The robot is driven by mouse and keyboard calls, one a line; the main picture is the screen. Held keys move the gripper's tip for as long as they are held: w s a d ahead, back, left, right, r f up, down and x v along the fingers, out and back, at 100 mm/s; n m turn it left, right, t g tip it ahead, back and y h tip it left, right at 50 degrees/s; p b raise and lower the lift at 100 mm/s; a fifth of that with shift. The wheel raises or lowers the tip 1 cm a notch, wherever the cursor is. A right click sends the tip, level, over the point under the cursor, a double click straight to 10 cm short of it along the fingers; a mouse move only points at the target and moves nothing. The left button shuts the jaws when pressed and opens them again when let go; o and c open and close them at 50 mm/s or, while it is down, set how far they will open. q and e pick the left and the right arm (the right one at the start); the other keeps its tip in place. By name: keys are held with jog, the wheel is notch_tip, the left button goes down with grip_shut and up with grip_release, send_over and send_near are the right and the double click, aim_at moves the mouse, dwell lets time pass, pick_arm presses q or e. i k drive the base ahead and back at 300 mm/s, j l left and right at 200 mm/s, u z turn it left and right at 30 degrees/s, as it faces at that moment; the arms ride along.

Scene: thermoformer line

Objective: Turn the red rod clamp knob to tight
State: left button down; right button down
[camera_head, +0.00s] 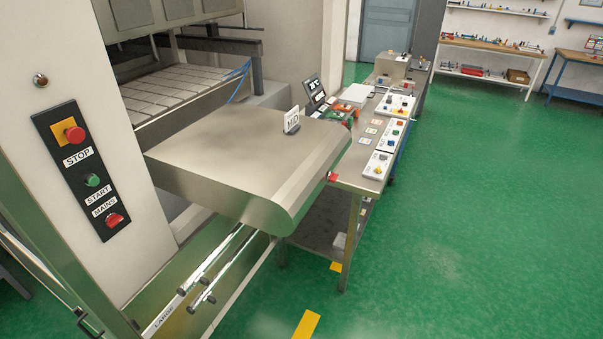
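No part is plainly recognisable as the red rod clamp knob. A small red part (332,177) shows at the near left corner of the metal bench, beside the rounded edge of the large metal cover. Red and green items (338,115) sit on the bench behind the cover and are too small to make out. A red rotary switch (114,219) is on the black panel, below the label MAINS. How tight any knob is cannot be seen. Neither of my grippers is in view.
The metal cover (240,155), with a MID sign (291,122), juts from the machine. The black panel (80,170) has STOP and START buttons. The bench (345,186) carries several small panels. Rods (215,270) lie low in front. Green floor (460,230) at right is clear.

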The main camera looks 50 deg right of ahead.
aim_at(333, 177)
jog(key=z, duration=1.9)
jog(key=i+l+u, duration=0.1)
jog(key=l, duration=0.25)
jog(key=i+l+u, duration=0.1)
jog(key=i+l, duration=0.2)
jog(key=i+l+u, duration=0.1)
jog(key=l, duration=0.35)
jog(key=i+l+u, duration=0.1)
jog(key=i+l, duration=0.15)
jog(key=l, duration=0.15)
